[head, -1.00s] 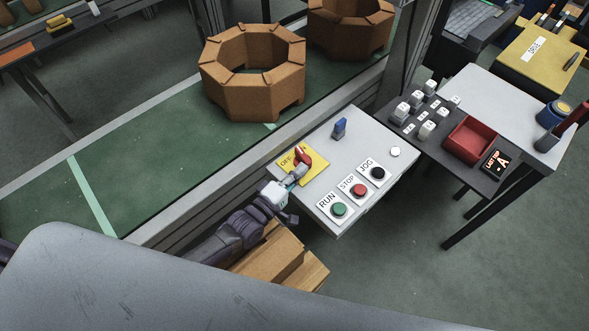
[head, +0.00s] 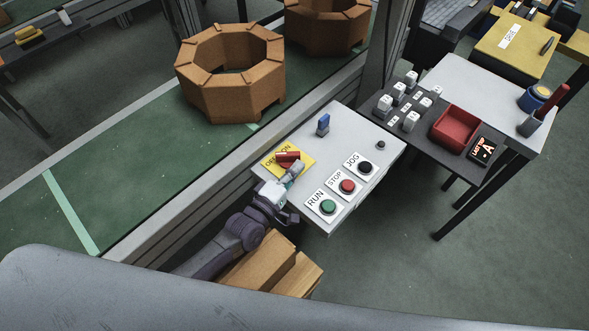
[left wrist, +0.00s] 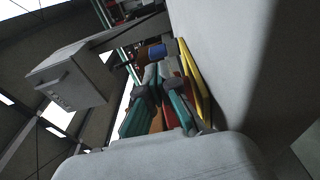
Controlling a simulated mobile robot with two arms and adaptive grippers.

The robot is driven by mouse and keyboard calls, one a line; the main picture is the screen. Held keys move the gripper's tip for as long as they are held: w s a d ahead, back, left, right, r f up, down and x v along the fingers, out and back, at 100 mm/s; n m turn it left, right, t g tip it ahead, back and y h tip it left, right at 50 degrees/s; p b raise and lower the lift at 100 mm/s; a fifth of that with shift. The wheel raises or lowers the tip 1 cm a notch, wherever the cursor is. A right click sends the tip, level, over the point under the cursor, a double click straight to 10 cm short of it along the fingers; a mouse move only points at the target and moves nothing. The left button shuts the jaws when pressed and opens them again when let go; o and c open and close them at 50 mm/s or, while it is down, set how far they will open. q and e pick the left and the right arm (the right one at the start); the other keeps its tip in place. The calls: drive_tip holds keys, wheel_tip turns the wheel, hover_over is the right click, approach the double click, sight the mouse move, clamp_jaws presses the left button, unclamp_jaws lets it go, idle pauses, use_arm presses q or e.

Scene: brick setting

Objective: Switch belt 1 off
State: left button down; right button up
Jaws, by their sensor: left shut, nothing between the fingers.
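The red switch handle (head: 287,156) sits on a yellow plate (head: 301,172) on the light grey control panel (head: 345,125). The yellow plate also shows in the left wrist view (left wrist: 197,82). The green belt (head: 130,150) runs behind the panel. My right gripper is not in view.
RUN (head: 328,207), STOP (head: 347,187) and JOG (head: 366,167) buttons line the panel's front. A blue switch (head: 323,124) and a dark round lamp (head: 380,144) stand farther back. Brown octagonal rings (head: 230,75) sit on the belt. A red tray (head: 455,125) is at right.

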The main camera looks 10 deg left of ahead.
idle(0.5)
use_arm(q)
wheel_tip(320, 180, up, 10)
idle(0.5)
idle(0.4)
